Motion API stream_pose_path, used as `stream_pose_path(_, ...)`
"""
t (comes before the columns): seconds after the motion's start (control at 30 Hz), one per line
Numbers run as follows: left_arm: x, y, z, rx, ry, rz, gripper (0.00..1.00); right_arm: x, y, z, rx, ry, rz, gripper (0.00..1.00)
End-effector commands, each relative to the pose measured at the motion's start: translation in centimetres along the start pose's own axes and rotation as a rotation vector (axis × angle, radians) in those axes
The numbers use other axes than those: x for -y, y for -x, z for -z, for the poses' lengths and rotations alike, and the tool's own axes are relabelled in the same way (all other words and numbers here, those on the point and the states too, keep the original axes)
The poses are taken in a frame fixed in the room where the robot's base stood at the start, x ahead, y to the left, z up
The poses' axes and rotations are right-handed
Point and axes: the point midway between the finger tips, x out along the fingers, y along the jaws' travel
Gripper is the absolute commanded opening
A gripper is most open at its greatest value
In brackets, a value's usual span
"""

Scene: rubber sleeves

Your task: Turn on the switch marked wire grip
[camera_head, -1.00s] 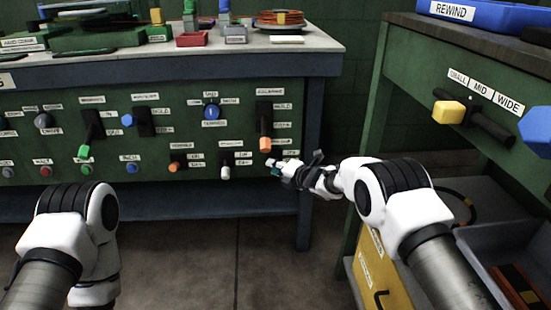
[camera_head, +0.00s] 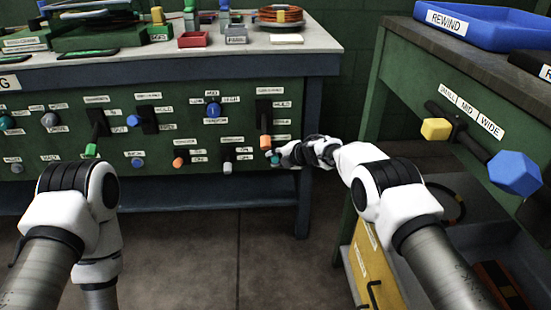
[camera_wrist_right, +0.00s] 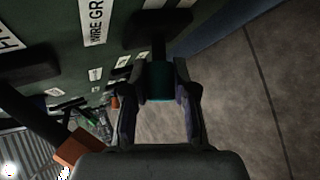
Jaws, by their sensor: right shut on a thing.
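A small switch with a teal knob (camera_head: 275,157) is at the right end of the green panel in the head view. In the right wrist view its teal knob (camera_wrist_right: 159,80) sits between the fingers on a dark stem. A label reading WIRE GR (camera_wrist_right: 95,20), cut off at the edge, is beside it. My right gripper (camera_head: 281,155) is shut on the teal knob, and its fingers flank it in the right wrist view (camera_wrist_right: 160,90). The switch's exact position is hard to tell. My left arm is at the lower left; its gripper is out of view.
An orange-handled lever (camera_head: 265,142) is just above and left of the gripper. A white-tipped switch (camera_head: 227,167) is to the left. The green bench with a yellow knob (camera_head: 436,129) and a blue knob (camera_head: 515,173) stands at right. Open floor (camera_head: 245,260) lies below.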

Motion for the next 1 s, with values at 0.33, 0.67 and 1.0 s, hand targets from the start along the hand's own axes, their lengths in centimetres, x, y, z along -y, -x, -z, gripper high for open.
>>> stream_pose_path(0.33,0.0,0.0,0.0,0.000,0.000,0.000,0.67,0.0,0.0,0.0,0.000,-0.001,0.000,0.52)
stream_pose_path(0.67,0.0,-0.2,0.0,0.000,0.000,0.000,0.67,0.2,-0.1,0.1,0.008,0.010,-0.015,0.52)
stream_pose_path(1.0,0.0,-2.9,0.0,0.000,0.000,0.000,0.67,1.5,-0.8,0.5,0.085,0.102,-0.136,0.52)
